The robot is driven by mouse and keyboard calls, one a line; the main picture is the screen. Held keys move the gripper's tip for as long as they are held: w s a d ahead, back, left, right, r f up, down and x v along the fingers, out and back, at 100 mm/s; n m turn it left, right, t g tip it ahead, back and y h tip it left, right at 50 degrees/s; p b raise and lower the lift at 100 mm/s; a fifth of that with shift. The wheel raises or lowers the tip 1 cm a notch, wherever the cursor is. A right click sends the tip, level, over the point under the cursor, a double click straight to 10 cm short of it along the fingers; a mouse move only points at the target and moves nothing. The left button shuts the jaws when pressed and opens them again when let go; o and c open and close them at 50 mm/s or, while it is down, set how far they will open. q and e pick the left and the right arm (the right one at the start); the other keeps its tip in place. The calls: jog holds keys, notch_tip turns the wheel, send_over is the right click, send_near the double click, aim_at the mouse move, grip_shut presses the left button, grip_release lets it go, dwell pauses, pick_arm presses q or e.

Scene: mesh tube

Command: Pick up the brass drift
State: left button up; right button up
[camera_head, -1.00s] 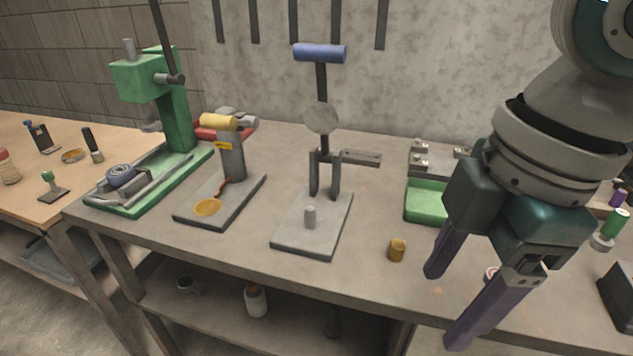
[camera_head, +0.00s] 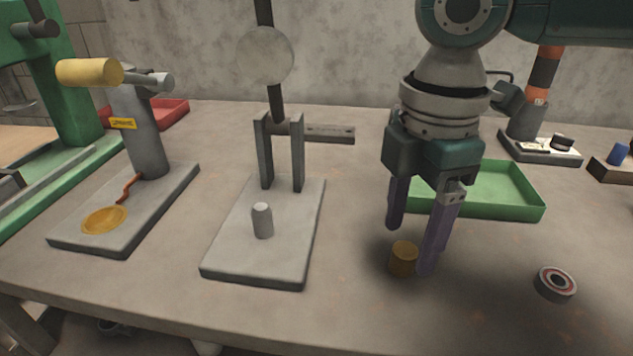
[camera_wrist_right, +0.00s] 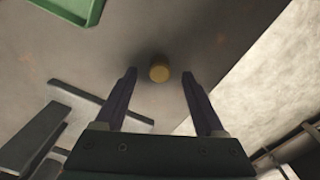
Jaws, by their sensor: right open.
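The brass drift (camera_head: 403,259) is a short brass-coloured cylinder standing upright on the bench, in front of the green tray. In the right wrist view the drift (camera_wrist_right: 159,73) lies just beyond the fingertips, in line with the gap between them. My right gripper (camera_head: 411,250) is open and points down, with its fingertips close around the drift in the head view. One finger is at the drift's right side and the other is behind and to its left. I cannot tell whether either finger touches it. My left gripper is not in view.
An arbor-like press with a grey base (camera_head: 225,250) stands left of the drift. A green tray (camera_head: 535,212) is behind the gripper. A bearing (camera_head: 555,284) lies to the right. Further left is a tool with a yellow handle (camera_head: 90,73). The bench front is clear.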

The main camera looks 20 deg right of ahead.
aim_at(406, 249)
jog(key=shift+f, duration=1.5)
grip_shut()
